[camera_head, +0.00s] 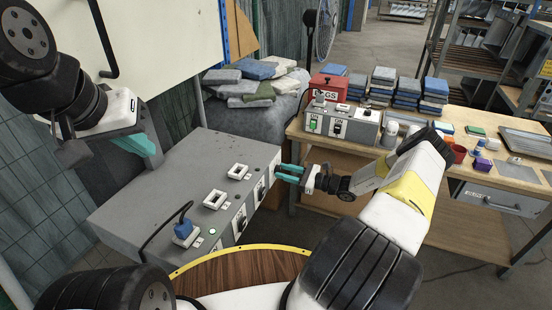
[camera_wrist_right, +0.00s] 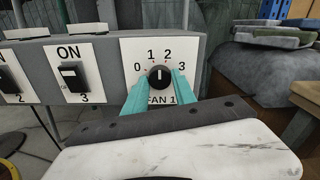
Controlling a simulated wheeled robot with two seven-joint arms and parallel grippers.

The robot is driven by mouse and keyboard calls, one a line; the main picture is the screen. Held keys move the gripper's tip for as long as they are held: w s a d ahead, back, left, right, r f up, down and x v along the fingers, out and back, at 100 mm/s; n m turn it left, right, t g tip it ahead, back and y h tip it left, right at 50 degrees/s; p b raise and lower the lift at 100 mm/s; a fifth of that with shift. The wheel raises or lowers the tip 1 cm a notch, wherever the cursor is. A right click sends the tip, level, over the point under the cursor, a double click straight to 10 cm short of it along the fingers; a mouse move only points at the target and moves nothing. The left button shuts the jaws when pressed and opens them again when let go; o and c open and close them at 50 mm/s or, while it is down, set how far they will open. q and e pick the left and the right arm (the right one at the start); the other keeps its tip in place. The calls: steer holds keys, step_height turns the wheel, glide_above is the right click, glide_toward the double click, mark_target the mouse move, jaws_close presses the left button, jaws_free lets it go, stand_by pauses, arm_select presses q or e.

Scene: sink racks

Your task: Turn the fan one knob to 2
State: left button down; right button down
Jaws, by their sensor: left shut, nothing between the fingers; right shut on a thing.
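The fan one knob (camera_wrist_right: 160,75) is a round black dial on a white plate (camera_wrist_right: 133,53) marked 0, 1, 2, 3 and "FAN 1", in the right wrist view. Its white mark points about straight up, between 1 and 2. My right gripper (camera_wrist_right: 158,90) has its teal fingers on both sides of the knob, shut on it. In the head view this gripper (camera_head: 279,172) is at the far right end of the grey control box (camera_head: 150,185), and the knob is hard to make out there. My left gripper (camera_head: 150,150) is shut and empty, above the box's left side.
Several switches line the box front, including an ON switch (camera_wrist_right: 74,76) left of the dial. A blue plug (camera_head: 186,228) with a black cable sits on the box top. A wooden workbench (camera_head: 315,140) with boxes and stacked cloths stands to the right.

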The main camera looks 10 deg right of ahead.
steer(key=shift+m, duration=2.2)
steer(key=c, duration=1)
jaws_free()
steer(key=shift+s+d, duration=0.1)
steer(key=v, duration=0.7)
steer(key=shift+s+d, duration=0.15)
steer(key=shift+d, duration=0.1)
